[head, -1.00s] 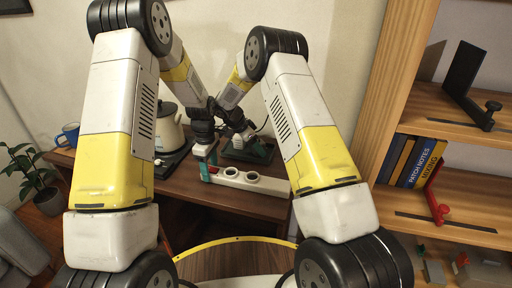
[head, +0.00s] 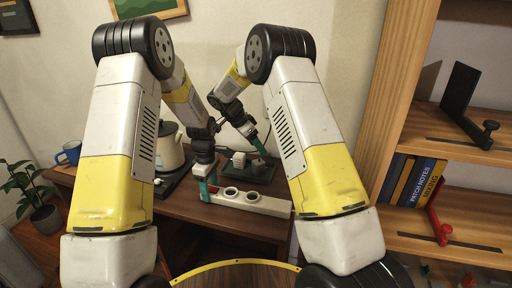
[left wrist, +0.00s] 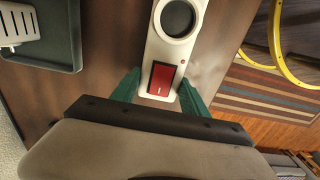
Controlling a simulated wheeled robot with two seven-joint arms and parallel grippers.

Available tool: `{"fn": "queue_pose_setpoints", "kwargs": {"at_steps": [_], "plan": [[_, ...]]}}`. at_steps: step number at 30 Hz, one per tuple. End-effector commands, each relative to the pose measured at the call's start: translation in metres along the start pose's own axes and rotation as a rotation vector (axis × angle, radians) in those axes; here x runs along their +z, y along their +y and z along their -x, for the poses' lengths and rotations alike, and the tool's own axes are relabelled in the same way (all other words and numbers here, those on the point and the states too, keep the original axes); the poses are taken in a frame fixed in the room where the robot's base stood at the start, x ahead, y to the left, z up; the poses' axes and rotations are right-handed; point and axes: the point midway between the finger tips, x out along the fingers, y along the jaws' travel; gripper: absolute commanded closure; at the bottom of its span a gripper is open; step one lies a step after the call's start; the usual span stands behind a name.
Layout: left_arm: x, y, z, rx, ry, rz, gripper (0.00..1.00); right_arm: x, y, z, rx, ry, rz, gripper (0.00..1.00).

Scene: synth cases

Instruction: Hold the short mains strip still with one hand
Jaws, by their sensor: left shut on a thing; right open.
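The short mains strip (head: 275,205) is white, with two round sockets, and lies on the brown desk (head: 240,228). In the left wrist view its red switch (left wrist: 161,79) and near socket (left wrist: 178,18) show. My left gripper (head: 207,190) is shut on the strip's left end, its green fingers (left wrist: 158,92) on either side beside the switch. My right gripper (head: 259,145) is open above the back of the desk, apart from the strip. Its fingertips are small and partly hidden in the head view.
Behind the strip, a dark green tray (head: 258,181) carries a grey object (head: 240,160); a white slotted part (left wrist: 20,22) shows in the wrist view. A cream pot (head: 170,150) and blue mug (head: 70,154) stand left. A wooden shelf (head: 445,146) stands right.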

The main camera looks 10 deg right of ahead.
Motion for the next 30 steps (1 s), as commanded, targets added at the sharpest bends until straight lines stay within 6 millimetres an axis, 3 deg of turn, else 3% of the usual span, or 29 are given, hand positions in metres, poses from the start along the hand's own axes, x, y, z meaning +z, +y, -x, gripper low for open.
{"fn": "queue_pose_setpoints", "kwargs": {"at_steps": [3, 4, 7, 20, 30], "plan": [[0.000, 0.000, 0.000, 0.001, 0.000, 0.000, 0.96, 0.000, 0.000, 0.000, 0.000, 0.000, 0.000, 0.37], [0.000, 0.000, 0.000, 0.001, 0.000, 0.000, 0.44, 0.000, 0.000, 0.000, 0.000, 0.000, 0.000, 0.37], [0.000, 0.000, 0.000, 0.001, 0.000, 0.000, 0.24, 0.000, 0.000, 0.000, 0.000, 0.000, 0.000, 0.37], [0.000, 0.001, 0.008, 0.001, 0.000, 0.001, 0.22, 0.000, 0.000, 0.000, 0.000, 0.000, 0.000, 0.37], [0.000, 0.001, 0.076, 0.005, 0.001, 0.001, 0.22, 0.000, 0.000, 0.000, 0.000, 0.000, 0.000, 0.37]]}}
